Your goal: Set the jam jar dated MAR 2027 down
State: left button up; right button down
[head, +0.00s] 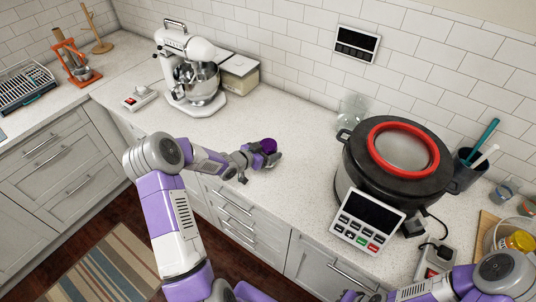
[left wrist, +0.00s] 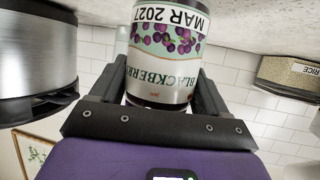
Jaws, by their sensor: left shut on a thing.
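The jam jar shows a dark purple lid (head: 268,146) in the head view, low over or on the counter's middle. In the left wrist view, which is upside down, its label (left wrist: 162,50) reads MAR 2027 and BLACKBERRY with purple berries. My left gripper (head: 258,160) is shut on the jar; its fingers lie on both sides of it in the left wrist view (left wrist: 158,80). The jar's base is cut off there, so I cannot tell whether it touches the counter. Only part of my right arm shows, at the bottom right of the head view; its finger state is unclear.
The white counter (head: 300,185) is clear around the jar. A stand mixer (head: 190,65) and a box (head: 239,74) stand at the back left; the box reads RICE (left wrist: 290,75). A large cooker (head: 385,180) and a clear glass (head: 351,112) stand right.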

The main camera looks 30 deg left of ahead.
pick_arm(q)
jog(key=shift+w+f, duration=0.1)
jog(key=shift+f, duration=0.7)
jog(key=shift+f+b, duration=0.2)
jog(key=shift+b, duration=0.1)
jog(key=o, duration=1.5)
jog(key=shift+c, duration=0.2)
